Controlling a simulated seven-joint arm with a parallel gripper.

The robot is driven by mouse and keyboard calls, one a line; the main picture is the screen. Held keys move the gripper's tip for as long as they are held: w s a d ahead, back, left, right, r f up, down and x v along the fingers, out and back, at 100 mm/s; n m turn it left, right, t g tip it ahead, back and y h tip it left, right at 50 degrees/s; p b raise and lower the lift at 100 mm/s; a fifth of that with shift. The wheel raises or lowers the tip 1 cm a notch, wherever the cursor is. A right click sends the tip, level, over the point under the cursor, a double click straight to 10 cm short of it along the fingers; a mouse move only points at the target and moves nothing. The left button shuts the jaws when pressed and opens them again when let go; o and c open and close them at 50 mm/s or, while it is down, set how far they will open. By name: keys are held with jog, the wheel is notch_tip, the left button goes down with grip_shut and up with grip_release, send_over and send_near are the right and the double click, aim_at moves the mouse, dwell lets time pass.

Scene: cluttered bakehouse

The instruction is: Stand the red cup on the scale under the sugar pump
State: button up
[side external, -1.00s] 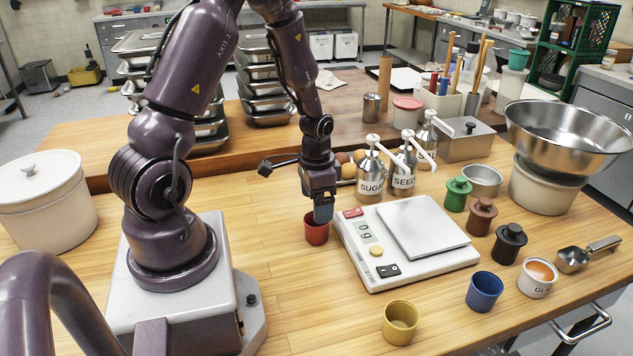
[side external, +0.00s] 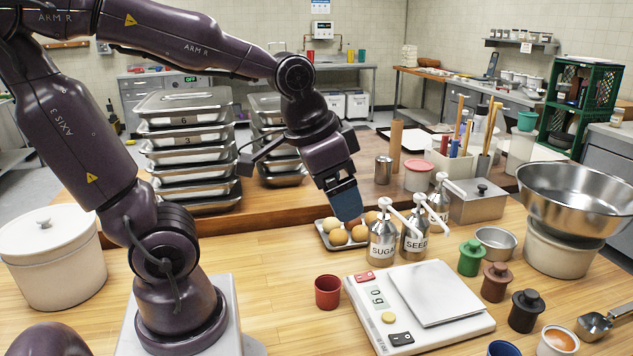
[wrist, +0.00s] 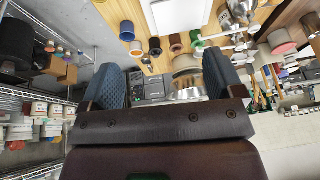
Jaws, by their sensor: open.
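The red cup (side external: 328,292) stands upright on the wooden table, just left of the white scale (side external: 372,322) and off it. The scale's pale plate (side external: 440,292) is bare and its display reads 0 g. The sugar pump (side external: 382,246), a steel bottle with a white spout, stands behind the scale. My gripper (side external: 347,205) is raised above and behind the red cup, near the rolls. In the wrist view its two blue-padded fingers are spread with nothing between them (wrist: 163,78). The scale's edge shows at the top there (wrist: 185,18); I cannot make out the red cup.
The seed pump (side external: 414,236) stands right of the sugar pump. A tray of rolls (side external: 338,237) lies to its left. Green (side external: 471,258), brown (side external: 496,281) and black (side external: 526,310) lidded pots line the scale's right.

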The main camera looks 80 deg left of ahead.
jog(key=shift+o, duration=0.3)
jog(key=shift+t+h, duration=0.3)
jog(key=shift+t, duration=0.3)
jog(key=s+d+r, duration=0.1)
jog(key=s, duration=0.1)
jog(key=s+d+r, duration=0.1)
jog(key=d, duration=0.1)
jog(key=shift+s+r, duration=0.35)
jog(key=shift+r, duration=0.05)
jog(key=n+g, duration=0.2)
jog(key=g, duration=0.4)
send_over(328, 293)
jog(key=a, duration=0.2)
notch_tip(328, 293, down, 20)
jog(key=w+m, duration=0.1)
jog(key=m, duration=0.1)
jog(key=f, duration=0.8)
jog(key=shift+w+a+f, duration=0.1)
jog(key=shift+a+f, duration=0.2)
jog(key=shift+a, duration=0.1)
jog(key=shift+s+f, duration=0.2)
jog(key=shift+f, duration=2.4)
